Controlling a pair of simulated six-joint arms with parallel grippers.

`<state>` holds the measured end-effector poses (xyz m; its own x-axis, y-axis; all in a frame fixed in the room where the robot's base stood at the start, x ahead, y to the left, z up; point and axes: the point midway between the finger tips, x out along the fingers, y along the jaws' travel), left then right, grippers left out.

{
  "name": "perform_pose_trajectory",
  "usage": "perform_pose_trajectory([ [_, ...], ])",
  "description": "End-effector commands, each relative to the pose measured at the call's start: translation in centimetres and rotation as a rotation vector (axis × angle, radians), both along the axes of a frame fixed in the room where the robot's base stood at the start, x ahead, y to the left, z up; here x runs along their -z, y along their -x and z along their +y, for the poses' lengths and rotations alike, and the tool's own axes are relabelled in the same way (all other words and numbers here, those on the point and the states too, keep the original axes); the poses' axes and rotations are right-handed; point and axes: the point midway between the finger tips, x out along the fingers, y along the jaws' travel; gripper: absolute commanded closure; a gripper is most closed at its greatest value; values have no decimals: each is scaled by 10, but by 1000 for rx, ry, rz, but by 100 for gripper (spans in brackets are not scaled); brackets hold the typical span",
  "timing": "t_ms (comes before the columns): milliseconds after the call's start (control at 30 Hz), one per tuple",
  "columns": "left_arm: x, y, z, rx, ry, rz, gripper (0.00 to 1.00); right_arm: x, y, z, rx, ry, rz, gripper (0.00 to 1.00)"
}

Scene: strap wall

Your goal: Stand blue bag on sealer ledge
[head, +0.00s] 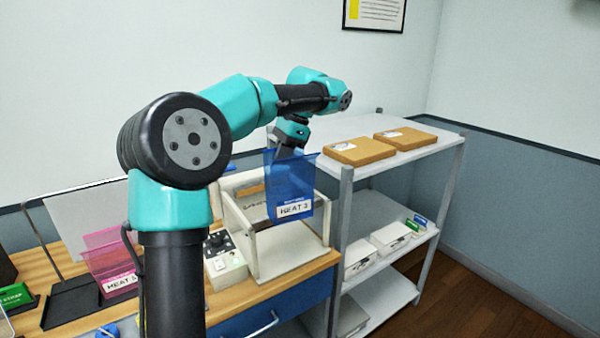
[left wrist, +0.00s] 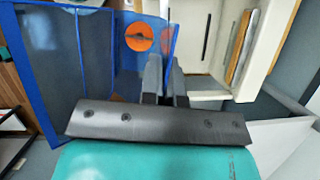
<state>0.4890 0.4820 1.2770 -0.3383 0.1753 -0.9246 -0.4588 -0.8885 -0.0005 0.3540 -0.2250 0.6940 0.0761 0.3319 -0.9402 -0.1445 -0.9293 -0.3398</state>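The blue bag (head: 288,183) is a translucent pouch with a white label reading HEAT 3. It hangs upright from my left gripper (head: 286,152), which is shut on its top edge. In the left wrist view, blue see-through bag film (left wrist: 148,22) with an orange disc shows just beyond the fingertips (left wrist: 166,72). The sealer (head: 262,262) is a white open-framed box on the bench, beside a control box with a dial. The bag is in front of its upper part and hides some of it. I cannot tell whether they touch. My right gripper is out of view.
A pink bag (head: 112,262) stands by a black stand (head: 70,300) on the wooden bench (head: 262,293). A grey shelf unit (head: 346,215) with brown boxes (head: 360,151) stands close right of the sealer. My left arm blocks part of the bench.

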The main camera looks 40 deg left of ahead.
Motion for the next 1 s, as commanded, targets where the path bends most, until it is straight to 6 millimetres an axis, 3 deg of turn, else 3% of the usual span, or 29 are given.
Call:
perform_pose_trajectory([
  [567, -2, 0, 7, 4, 0, 2, 100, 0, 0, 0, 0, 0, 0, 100],
  [1000, -2, -11, 41, 1, -1, 1, 100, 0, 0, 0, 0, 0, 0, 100],
])
